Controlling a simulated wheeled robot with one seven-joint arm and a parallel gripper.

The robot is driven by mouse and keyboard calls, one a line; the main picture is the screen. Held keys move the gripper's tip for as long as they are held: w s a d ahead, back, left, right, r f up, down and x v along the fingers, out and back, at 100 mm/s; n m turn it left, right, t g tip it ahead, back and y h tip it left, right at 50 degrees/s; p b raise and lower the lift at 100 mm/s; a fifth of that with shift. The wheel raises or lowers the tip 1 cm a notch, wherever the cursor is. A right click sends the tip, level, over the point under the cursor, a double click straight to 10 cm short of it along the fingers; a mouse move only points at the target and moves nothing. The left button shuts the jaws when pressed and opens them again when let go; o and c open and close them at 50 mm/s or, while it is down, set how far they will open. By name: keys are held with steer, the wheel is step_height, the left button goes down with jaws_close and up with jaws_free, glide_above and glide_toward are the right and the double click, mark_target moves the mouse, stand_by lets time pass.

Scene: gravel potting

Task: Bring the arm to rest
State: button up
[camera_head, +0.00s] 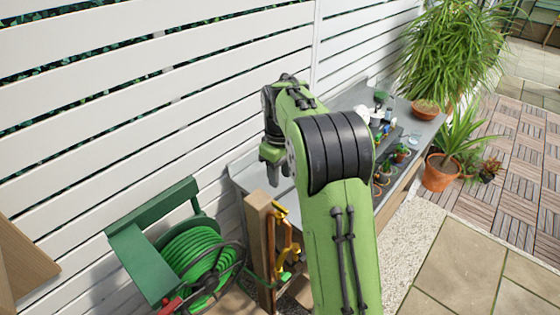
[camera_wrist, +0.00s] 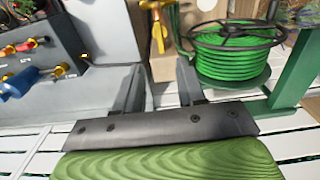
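My green arm reaches from the bottom of the head view toward the fence. My gripper (camera_head: 279,175) hangs fingers down over the left end of the grey potting bench (camera_head: 248,180). In the wrist view my gripper (camera_wrist: 160,78) has its two dark fingers apart, with nothing held between them. The bench top shows pale below and beside the fingers. My forearm hides part of the bench in the head view.
Small potted plants (camera_head: 402,152) and other items stand farther along the bench. The white slatted fence (camera_head: 150,100) runs behind.

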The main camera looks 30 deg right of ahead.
step_height(320, 180, up, 4)
stand_by(0.5)
steer(key=s+a+r+m+t, duration=0.1)
steer(key=s+a+r, duration=0.25)
steer(key=s, duration=0.25)
steer(key=s+a+r+m+t, duration=0.1)
steer(key=s+a+r+t, duration=0.1)
steer(key=s+a+r, duration=0.3)
steer(key=s+f+m+t, duration=0.1)
steer(key=s+f, duration=0.1)
steer(key=s, duration=0.5)
steer(key=s+f+m+t, duration=0.1)
steer(key=s+f, duration=0.2)
steer(key=s, duration=0.5)
steer(key=shift+s+a+f+m+t, duration=0.15)
steer(key=shift+s+a+m+t, duration=0.1)
steer(key=shift+a+m+t, duration=0.1)
